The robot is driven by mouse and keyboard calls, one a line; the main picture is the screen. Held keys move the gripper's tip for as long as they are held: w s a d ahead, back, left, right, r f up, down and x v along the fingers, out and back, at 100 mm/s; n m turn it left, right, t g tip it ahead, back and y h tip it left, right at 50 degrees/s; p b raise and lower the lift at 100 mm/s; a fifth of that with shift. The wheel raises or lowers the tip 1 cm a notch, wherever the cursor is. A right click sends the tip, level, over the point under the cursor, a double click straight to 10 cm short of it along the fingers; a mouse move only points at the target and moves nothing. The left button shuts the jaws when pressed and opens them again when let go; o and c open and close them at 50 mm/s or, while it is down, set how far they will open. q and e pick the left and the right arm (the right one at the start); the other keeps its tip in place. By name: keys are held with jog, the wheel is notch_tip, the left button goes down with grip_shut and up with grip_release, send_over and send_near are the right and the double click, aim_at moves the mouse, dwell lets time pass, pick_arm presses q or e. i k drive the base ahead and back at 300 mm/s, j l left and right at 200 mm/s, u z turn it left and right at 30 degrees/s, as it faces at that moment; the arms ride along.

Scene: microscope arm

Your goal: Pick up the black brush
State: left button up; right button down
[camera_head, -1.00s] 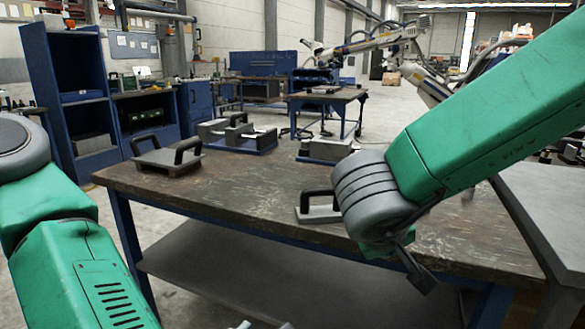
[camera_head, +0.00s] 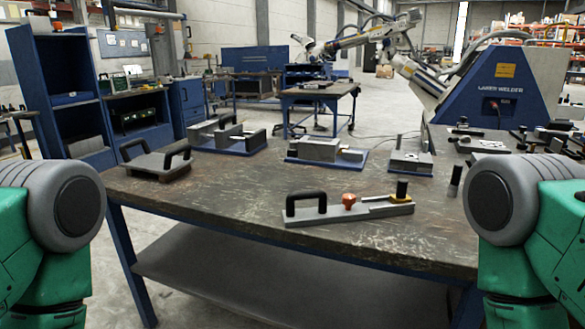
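I cannot clearly make out a black brush on the worn dark worktable (camera_head: 240,205). A grey bar (camera_head: 335,214) near the table's front edge carries a black arched handle (camera_head: 306,198), an orange knob and a black-topped brass post. A small dark cylinder (camera_head: 455,180) stands upright to the right of it; I cannot tell what it is. My two green and grey arms show at the left and right edges, and both grippers are out of view.
A grey plate with two black handles (camera_head: 160,162) lies at the table's left. Fixtures on blue bases (camera_head: 245,148) line the back edge. Many small parts lie at the right, before the laser welder (camera_head: 497,85). The table's middle is mostly clear.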

aim_at(453, 188)
jog(key=z, duration=1.5)
